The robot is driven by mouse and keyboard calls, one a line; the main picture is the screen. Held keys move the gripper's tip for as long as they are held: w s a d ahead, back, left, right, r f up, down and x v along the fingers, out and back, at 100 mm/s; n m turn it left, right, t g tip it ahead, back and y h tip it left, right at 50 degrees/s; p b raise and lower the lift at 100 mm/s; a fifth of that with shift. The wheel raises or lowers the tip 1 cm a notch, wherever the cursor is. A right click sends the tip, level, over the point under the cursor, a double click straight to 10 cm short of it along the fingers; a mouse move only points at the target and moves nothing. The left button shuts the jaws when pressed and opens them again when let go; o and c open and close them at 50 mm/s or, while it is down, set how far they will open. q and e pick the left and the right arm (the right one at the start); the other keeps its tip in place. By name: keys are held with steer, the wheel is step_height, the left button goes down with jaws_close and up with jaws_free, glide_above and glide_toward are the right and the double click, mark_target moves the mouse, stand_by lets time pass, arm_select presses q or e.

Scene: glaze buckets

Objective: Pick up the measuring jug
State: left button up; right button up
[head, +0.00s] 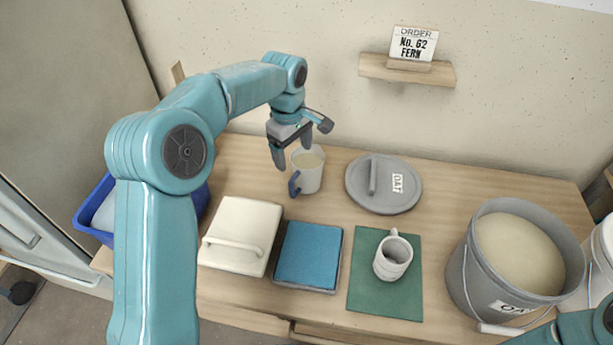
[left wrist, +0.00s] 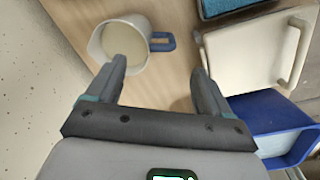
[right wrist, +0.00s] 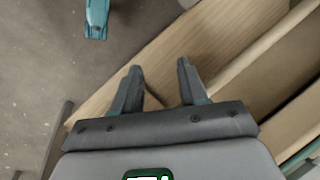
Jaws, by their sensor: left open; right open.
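The measuring jug (head: 309,172) is a pale jug with a blue handle and beige contents. It stands upright on the wooden table, near the wall. My left gripper (head: 292,158) is open, above and just beside the jug on its left. In the left wrist view the jug (left wrist: 140,50) is at the upper left, with one fingertip overlapping its image and the handle pointing between the fingers of my left gripper (left wrist: 160,65). Nothing is between those fingers. My right gripper (right wrist: 160,70) is open and empty, by the table's front edge in the right wrist view.
A grey lid (head: 385,205) lies right of the jug. In front are a cream lidded box (head: 240,235), a blue pad (head: 309,255), and a mug (head: 393,258) on a green mat (head: 370,295). A large bucket (head: 480,290) stands right, a blue bin (head: 92,205) left.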

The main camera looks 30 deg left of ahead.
mark_target(294, 176)
arm_select(q)
step_height(294, 176, down, 6)
steer(key=shift+f+b, duration=0.1)
steer(key=shift+b, duration=0.2)
step_height(294, 176, down, 4)
steer(key=shift+w+a+r, duration=0.1)
steer(key=shift+w+f, duration=0.1)
steer(key=shift+f, duration=0.4)
steer(key=shift+r, duration=0.1)
jaws_close()
